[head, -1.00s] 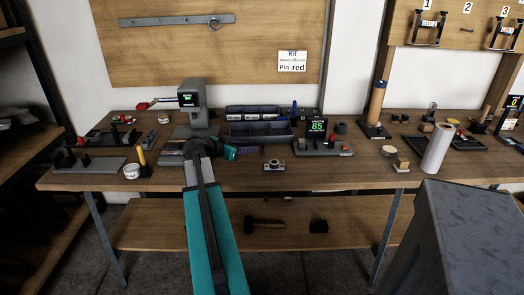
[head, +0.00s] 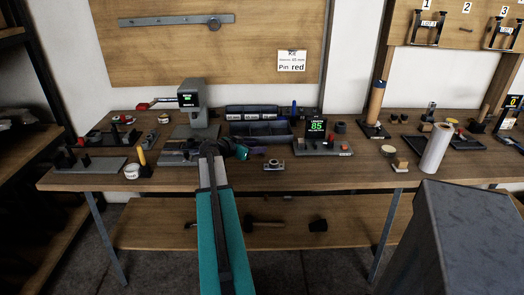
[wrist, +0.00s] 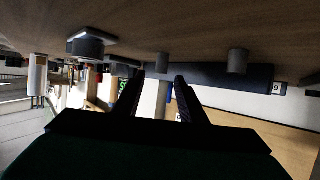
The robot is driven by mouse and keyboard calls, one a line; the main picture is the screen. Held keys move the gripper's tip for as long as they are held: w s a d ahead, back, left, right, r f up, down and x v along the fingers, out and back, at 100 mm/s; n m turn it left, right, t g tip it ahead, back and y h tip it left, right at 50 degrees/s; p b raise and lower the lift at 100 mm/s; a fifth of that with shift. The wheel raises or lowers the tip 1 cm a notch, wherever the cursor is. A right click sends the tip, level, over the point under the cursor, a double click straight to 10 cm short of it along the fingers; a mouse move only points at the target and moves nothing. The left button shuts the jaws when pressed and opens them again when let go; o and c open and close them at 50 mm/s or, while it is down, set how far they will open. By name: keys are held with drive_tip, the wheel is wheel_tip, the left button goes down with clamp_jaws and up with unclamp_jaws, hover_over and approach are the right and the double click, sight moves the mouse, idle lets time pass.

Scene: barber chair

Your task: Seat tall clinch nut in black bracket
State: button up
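My gripper (head: 242,153) is low over the middle of the bench, in front of the dark bins. In the wrist view, which looks upside down, its two dark fingers (wrist: 158,96) stand apart with nothing held between them. A short grey cylinder (wrist: 238,61) stands on the bench beyond the fingers, off to the right; I cannot tell whether it is the tall clinch nut. A grey block with a dark round top (wrist: 88,48) shows at the left; it seems to be the small silver fixture (head: 273,164). I cannot pick out the black bracket for certain.
Dark bins (head: 262,140) stand behind my gripper. A grey press with a display (head: 193,100) is at the back left. Bare bench top (head: 340,175) lies at the front right.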

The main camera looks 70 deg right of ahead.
drive_tip(key=shift+f+p+x, duration=0.15)
drive_tip(key=shift+p+x, duration=0.15)
drive_tip(key=shift+x, duration=0.85)
drive_tip(key=shift+f+p+x, duration=0.15)
drive_tip(key=shift+p+x, duration=0.1)
drive_tip(key=shift+x, duration=0.9)
drive_tip(key=shift+w+a, duration=0.1)
drive_tip(key=shift+w, duration=0.05)
clamp_jaws()
